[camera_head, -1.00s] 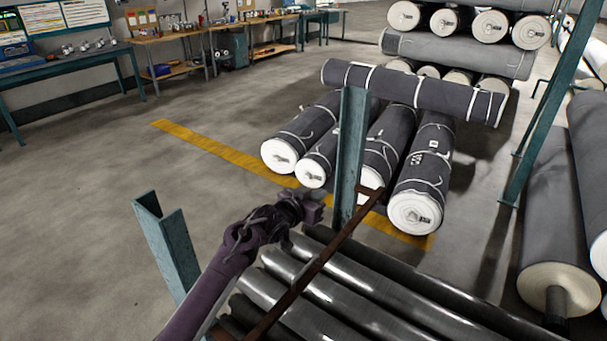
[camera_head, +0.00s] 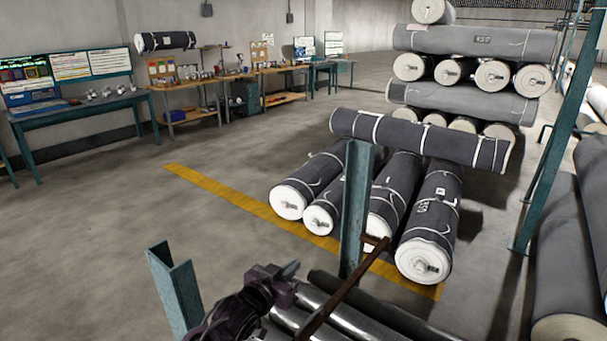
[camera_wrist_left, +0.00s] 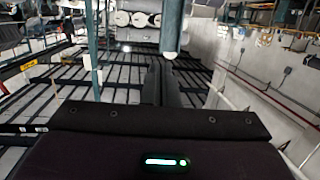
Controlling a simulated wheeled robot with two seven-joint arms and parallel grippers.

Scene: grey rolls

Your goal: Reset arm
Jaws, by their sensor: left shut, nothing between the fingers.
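My left gripper (camera_head: 290,269) shows at the bottom of the head view, with its dark arm coming up from the lower edge. Its fingers are together and hold nothing. It is above the left end of the dark shiny rolls (camera_head: 345,318), between two teal posts. In the left wrist view the closed fingers (camera_wrist_left: 160,82) point away from the camera, with a teal post (camera_wrist_left: 172,25) just beyond them. My right gripper is in neither view.
Teal posts (camera_head: 357,210) and (camera_head: 174,290) stand close to the left arm, and a rusty bar (camera_head: 345,285) crosses the rolls. Grey wrapped rolls (camera_head: 425,220) lie stacked behind. Open floor (camera_head: 90,245) lies at left, with workbenches (camera_head: 85,125) along the wall.

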